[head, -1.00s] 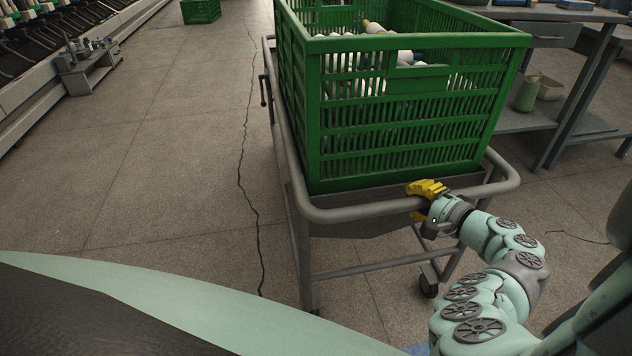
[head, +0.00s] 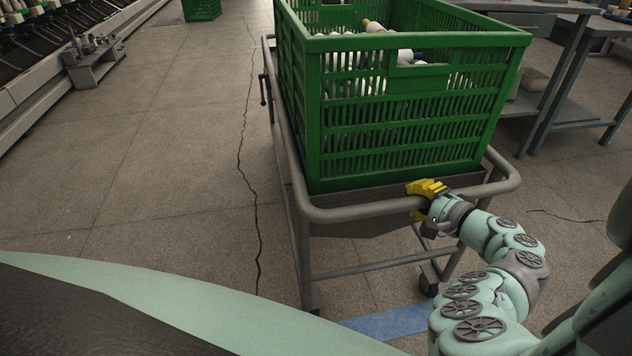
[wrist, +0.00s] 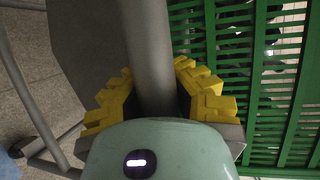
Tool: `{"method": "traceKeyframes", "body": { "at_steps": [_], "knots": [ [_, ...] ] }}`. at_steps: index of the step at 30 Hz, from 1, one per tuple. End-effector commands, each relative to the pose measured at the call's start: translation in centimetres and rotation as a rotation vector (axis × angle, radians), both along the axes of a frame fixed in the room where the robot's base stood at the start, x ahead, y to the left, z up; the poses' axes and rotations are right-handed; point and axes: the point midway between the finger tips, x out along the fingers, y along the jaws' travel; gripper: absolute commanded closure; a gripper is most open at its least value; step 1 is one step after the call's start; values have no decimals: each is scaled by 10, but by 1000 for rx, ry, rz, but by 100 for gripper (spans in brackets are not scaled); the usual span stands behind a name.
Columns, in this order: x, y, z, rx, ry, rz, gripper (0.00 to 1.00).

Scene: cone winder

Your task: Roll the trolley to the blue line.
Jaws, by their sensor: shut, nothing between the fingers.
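The trolley is a grey tubular frame (head: 385,262) with a green slatted crate (head: 410,125) on it. In the head view my gripper (head: 427,190) is at the trolley's near rail (head: 350,213), right of its middle. In the wrist view the yellow fingers (wrist: 155,95) lie on both sides of the rail (wrist: 147,50); the gripper is shut, but the rail hides whether the tips meet behind it. The blue line (head: 388,323) crosses the floor on my side of the trolley, just nearer than the near right castor (head: 429,280). My arm and body hide parts of the line.
White cones (head: 375,50) lie in the crate. Grey work tables (head: 555,80) stand to the right. A machine row (head: 40,85) with a small stand (head: 93,62) is at the left. Another green crate (head: 200,10) sits far back. The floor left of the trolley is clear.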

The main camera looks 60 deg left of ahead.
Motion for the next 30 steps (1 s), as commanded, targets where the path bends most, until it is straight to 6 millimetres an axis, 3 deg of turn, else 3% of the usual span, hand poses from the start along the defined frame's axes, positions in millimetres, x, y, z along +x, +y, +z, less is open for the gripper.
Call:
{"method": "traceKeyframes", "body": {
  "at_steps": [12, 30],
  "knots": [
    [3, 0, 4, 9, -6, -6, 100],
    [1, 0, 1, 2, -1, -2, 41]
  ]
}}
